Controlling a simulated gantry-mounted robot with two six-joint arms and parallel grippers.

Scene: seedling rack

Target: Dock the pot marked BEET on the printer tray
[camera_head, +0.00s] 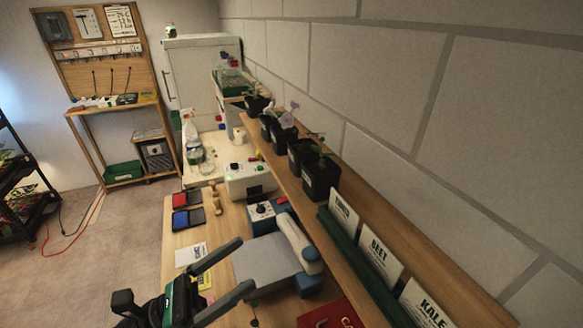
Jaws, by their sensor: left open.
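Several black pots with seedlings stand in a row on the wooden shelf along the wall. The nearest pot (321,178) is the largest in view. No mark is legible on any pot, so I cannot tell which is BEET. A white card reading BEET (380,257) stands in a green holder on the shelf, between a KALE card (424,304) and another card (343,213). A white box with a green light (251,180) stands on the bench; I cannot tell whether it is the printer. My left gripper (247,262) is open and empty, low in the picture over the bench. My right gripper is out of view.
A white and blue device with a grey plate (266,262) is beside my left gripper. Red and blue pads (188,217), a paper card (191,254) and a red book (333,315) lie on the bench. Glass jars (206,163) stand farther back. The wall closes off the right.

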